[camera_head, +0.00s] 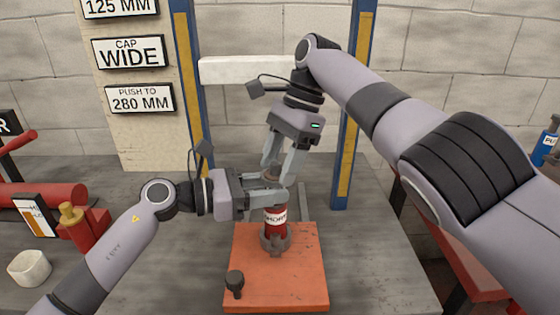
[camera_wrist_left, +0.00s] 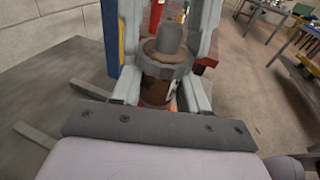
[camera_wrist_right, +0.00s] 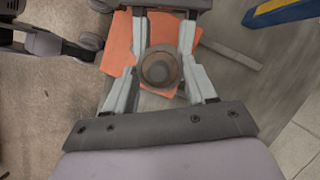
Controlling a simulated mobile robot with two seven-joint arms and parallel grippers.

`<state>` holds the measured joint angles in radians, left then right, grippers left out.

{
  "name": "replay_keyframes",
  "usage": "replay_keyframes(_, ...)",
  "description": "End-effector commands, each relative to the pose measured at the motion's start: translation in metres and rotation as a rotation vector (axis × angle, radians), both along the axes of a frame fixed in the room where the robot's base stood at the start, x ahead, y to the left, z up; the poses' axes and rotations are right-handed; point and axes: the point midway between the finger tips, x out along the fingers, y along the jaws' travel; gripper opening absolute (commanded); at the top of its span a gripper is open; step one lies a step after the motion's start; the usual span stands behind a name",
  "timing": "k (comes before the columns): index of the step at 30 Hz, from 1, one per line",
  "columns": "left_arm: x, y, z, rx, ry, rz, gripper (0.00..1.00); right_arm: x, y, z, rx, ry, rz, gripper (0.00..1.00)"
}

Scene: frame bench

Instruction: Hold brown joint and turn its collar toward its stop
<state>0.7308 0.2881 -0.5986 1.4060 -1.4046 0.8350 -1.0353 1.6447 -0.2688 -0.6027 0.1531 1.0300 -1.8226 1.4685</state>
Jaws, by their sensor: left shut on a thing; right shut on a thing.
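The brown joint (camera_wrist_left: 155,93) stands upright, with its grey collar (camera_wrist_left: 165,65) and a grey stub on top. In the head view its collar (camera_head: 272,173) shows above a red labelled cylinder (camera_head: 275,221), which rises from a grey clamp-like foot on an orange plate. My left gripper (camera_head: 272,195) comes in from the left and is shut on the brown body below the collar. My right gripper (camera_head: 271,170) reaches down from above and is shut on the collar. In the right wrist view the collar (camera_wrist_right: 160,67) sits between its fingers. The stop cannot be made out.
The orange plate (camera_head: 250,290) carries a small dark knob (camera_head: 234,281) at its front left. Blue and yellow posts (camera_head: 350,110) and a white crossbar (camera_head: 245,69) stand behind. Red parts (camera_head: 85,229) and a white cup (camera_head: 29,267) are at the left. The grey bench is bare front right.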

Motion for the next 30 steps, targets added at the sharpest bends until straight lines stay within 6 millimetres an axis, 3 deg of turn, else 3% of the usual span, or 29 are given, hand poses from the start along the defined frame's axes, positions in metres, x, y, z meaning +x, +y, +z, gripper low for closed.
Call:
replay_keyframes(6,-0.0022,-0.0022,-0.0026,0.004,0.003,-0.008,0.27,0.0,0.0024,0.0019,0.005,-0.005,0.003,0.25)
replay_keyframes(7,-0.0022,-0.0022,-0.0026,0.004,0.003,-0.008,0.27,-0.0002,0.0024,0.0019,0.005,-0.005,0.003,0.59)
replay_keyframes(9,-0.0021,-0.0022,-0.0025,0.004,0.003,-0.007,0.27,-0.0003,0.0024,0.0015,0.005,-0.003,0.002,0.81)
replay_keyframes(30,0.0,-0.0002,-0.0012,0.002,0.002,0.0,0.27,0.0014,0.0001,0.0005,0.004,-0.001,-0.02,0.81)
